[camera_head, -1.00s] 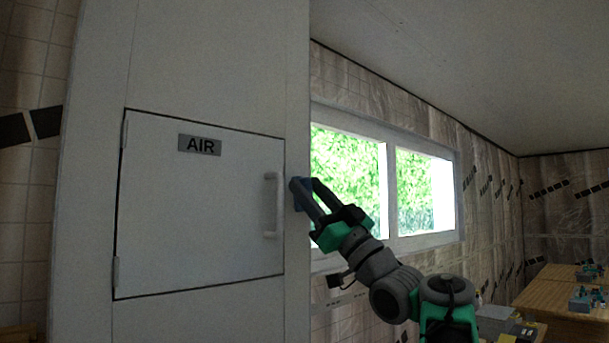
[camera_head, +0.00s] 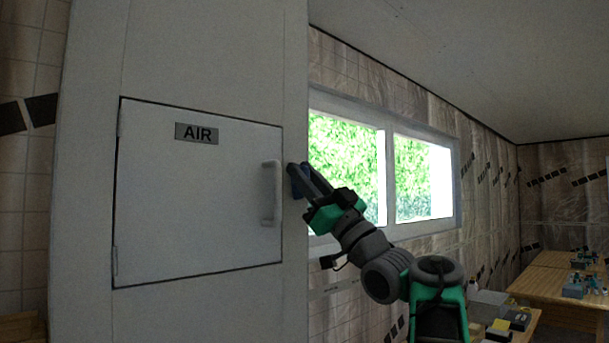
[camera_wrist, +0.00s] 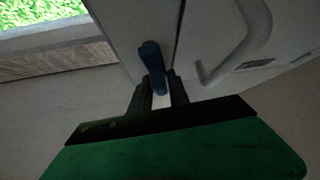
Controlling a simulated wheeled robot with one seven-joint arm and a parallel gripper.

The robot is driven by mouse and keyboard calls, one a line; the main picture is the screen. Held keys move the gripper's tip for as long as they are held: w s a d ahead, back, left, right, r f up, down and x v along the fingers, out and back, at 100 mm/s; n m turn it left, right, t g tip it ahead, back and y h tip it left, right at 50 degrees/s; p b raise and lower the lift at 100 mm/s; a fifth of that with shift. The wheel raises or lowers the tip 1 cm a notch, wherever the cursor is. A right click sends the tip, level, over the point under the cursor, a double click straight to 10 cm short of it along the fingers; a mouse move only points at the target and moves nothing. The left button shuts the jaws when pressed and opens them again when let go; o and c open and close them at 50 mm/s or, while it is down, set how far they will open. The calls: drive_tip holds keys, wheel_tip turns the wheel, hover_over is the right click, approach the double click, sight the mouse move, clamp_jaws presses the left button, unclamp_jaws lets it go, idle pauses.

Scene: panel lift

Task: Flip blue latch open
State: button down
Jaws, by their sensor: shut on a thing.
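The blue latch (camera_wrist: 152,62) is a small lever beside the seam of the panel door, near the door's white handle (camera_head: 271,193). In the wrist view its lower end lies between the fingertips of my gripper (camera_wrist: 162,84), which is shut on it. In the head view the latch (camera_head: 296,180) shows as a sliver of blue at the column's right edge, mostly hidden by my fingers. My gripper (camera_head: 311,181) reaches up to it from the lower right. The closed white door (camera_head: 190,220) carries an "AIR" label (camera_head: 197,133).
The door sits in a tall white column (camera_head: 90,60). A window (camera_head: 385,175) is in the wall behind my arm. Wooden tables (camera_head: 558,280) with small items stand at the lower right. The space before the door is clear.

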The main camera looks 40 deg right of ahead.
drive_tip(key=shift+f+m+t+h+b, duration=0.15)
drive_tip(key=shift+m+t+h+b, duration=0.25)
drive_tip(key=shift+m+h+b, duration=0.4)
drive_tip(key=shift+d+m+h, duration=0.2)
drive_tip(key=shift+m+h, duration=0.55)
drive_tip(key=shift+m, duration=0.05)
drive_tip(key=shift+d+m+h, duration=0.15)
drive_tip(key=shift+m+h, duration=0.6)
drive_tip(key=shift+m, duration=0.05)
drive_tip(key=c, duration=1.4)
unclamp_jaws()
drive_tip(key=shift+o, duration=0.2)
drive_tip(key=b+v, duration=0.4)
drive_tip(key=v, duration=0.3)
drive_tip(key=shift+s+f, duration=0.2)
